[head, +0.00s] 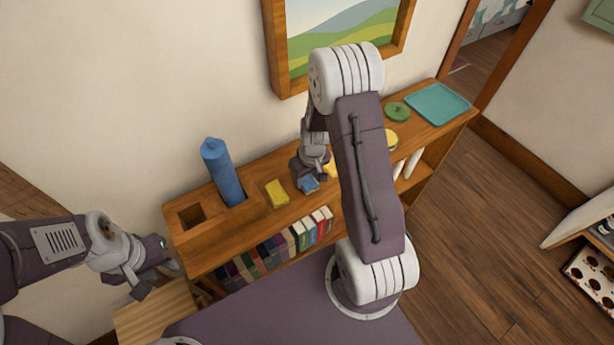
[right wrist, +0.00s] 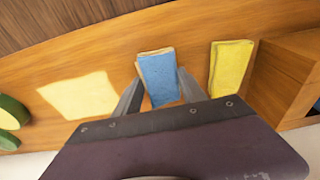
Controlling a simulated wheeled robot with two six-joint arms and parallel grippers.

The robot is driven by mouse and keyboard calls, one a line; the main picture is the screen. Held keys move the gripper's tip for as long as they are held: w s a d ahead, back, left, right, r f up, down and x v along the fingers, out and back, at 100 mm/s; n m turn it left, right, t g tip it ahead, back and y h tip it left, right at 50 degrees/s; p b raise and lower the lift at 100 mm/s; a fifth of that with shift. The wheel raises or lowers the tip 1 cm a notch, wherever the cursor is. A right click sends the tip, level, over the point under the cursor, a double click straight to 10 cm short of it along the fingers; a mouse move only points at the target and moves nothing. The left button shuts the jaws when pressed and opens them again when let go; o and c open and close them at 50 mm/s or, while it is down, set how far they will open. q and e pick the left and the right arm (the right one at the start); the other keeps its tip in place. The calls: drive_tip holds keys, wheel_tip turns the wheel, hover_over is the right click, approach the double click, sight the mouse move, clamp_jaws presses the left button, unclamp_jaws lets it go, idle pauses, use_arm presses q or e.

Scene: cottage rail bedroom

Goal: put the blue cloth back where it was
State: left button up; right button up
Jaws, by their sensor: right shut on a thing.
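The blue cloth (head: 308,184) is a small folded piece at the top of the wooden shelf unit. In the right wrist view the blue cloth (right wrist: 158,78) sits between the two fingers of my right gripper (right wrist: 157,92). My right gripper (head: 309,177) is shut on it, low over the shelf top; whether the cloth touches the wood I cannot tell. A yellow folded cloth (head: 277,193) lies beside it, also in the right wrist view (right wrist: 231,66). My left gripper (head: 156,278) is open and empty, left of the shelf's front.
The shelf top (head: 255,213) also bears a tall blue cylinder (head: 222,172) in a left compartment, a green round lid (head: 397,111) and a teal tray (head: 437,104). A pale yellow patch (right wrist: 80,95) lies left of the blue cloth. Books (head: 275,250) fill the shelf below.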

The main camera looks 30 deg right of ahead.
drive_tip(key=shift+w+f, duration=0.1)
drive_tip(key=shift+f, duration=0.2)
drive_tip(key=o, duration=1.3)
